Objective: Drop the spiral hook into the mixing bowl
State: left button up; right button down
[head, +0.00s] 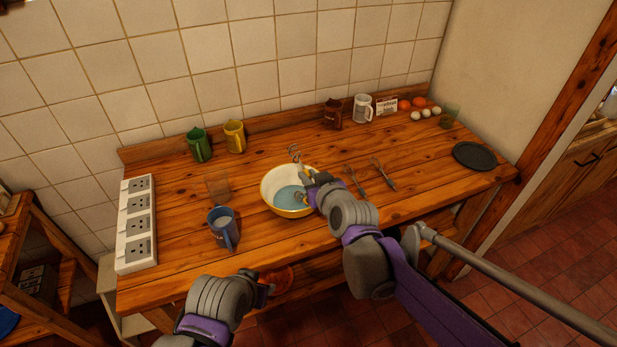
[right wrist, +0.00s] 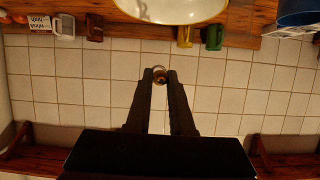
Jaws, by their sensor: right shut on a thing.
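The mixing bowl (head: 268,193), cream with a yellow rim and bluish inside, stands on the wooden counter. Its rim also shows at the top of the right wrist view (right wrist: 172,14). My right gripper (head: 305,177) is over the bowl's right side, shut on the spiral hook (head: 295,152). The hook's metal end sticks up above the bowl's far rim. In the right wrist view a small round end (right wrist: 160,74) shows between the fingertips. My left gripper (head: 268,290) is low at the counter's front edge; its fingers are mostly hidden.
Two metal tools (head: 384,174) lie right of the bowl. A blue mug (head: 222,228) and a clear glass (head: 218,187) stand left of it. Green (head: 199,146) and yellow mugs stand behind. A socket strip (head: 136,222) is at left, a dark plate (head: 474,156) at right.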

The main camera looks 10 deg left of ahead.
jog(key=shift+f, duration=0.4)
jog(key=shift+d+f+b, duration=0.2)
jog(key=shift+f+b, duration=1.15)
jog(key=shift+f, duration=1.25)
pick_arm(q)
jog(key=shift+g, duration=0.3)
jog(key=f, duration=0.1)
jog(key=s+f, duration=0.1)
jog(key=f, duration=0.2)
jog(key=shift+s+d, duration=0.2)
jog(key=shift+s, duration=0.2)
pick_arm(e)
jog(key=shift+w, duration=0.1)
jog(key=c, duration=0.7)
grip_release()
pick_arm(q)
jog(key=shift+w+r+p, duration=0.25)
jog(key=shift+r+p, duration=0.1)
jog(key=shift+r, duration=0.15)
pick_arm(e)
jog(key=v, duration=1)
jog(key=shift+s+d+r, duration=0.2)
jog(key=shift+s, duration=0.05)
